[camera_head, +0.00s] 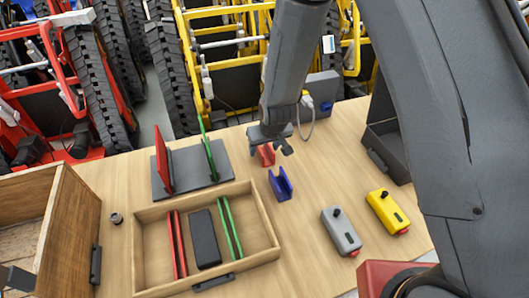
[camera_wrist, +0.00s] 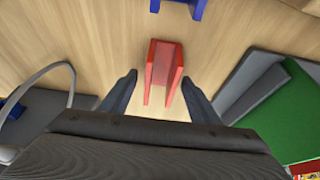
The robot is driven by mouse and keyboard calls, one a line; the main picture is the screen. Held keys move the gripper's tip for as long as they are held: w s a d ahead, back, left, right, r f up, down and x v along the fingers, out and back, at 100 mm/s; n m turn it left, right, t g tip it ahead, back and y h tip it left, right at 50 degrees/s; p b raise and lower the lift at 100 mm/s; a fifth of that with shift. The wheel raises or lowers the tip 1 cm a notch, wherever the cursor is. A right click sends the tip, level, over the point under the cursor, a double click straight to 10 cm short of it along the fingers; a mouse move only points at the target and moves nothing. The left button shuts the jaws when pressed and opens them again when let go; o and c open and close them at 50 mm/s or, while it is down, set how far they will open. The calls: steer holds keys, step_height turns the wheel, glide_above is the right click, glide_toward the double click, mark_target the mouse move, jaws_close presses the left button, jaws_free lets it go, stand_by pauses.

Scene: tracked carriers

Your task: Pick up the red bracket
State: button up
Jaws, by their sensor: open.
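The red bracket (camera_head: 266,154) is a small U-shaped piece on the wooden table, partly hidden by my gripper in the head view. In the wrist view the red bracket (camera_wrist: 163,72) lies between my two open fingers, with a gap on each side. My gripper (camera_head: 270,144) is over it, pointing down; in the wrist view my gripper (camera_wrist: 162,90) is open and empty. A blue bracket (camera_head: 281,184) of similar shape stands just in front and to the right; its edge (camera_wrist: 180,6) shows at the top of the wrist view.
A wooden tray (camera_head: 262,218) holds red and green strips and a dark block. A grey base (camera_head: 195,178) with red and green uprights stands left of my gripper. Grey (camera_head: 342,232) and yellow (camera_head: 388,212) boxes sit right. A grey box with a cable (camera_head: 322,90) stands behind.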

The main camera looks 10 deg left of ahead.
steer(key=c, duration=1.4)
steer(key=shift+r, duration=0.1)
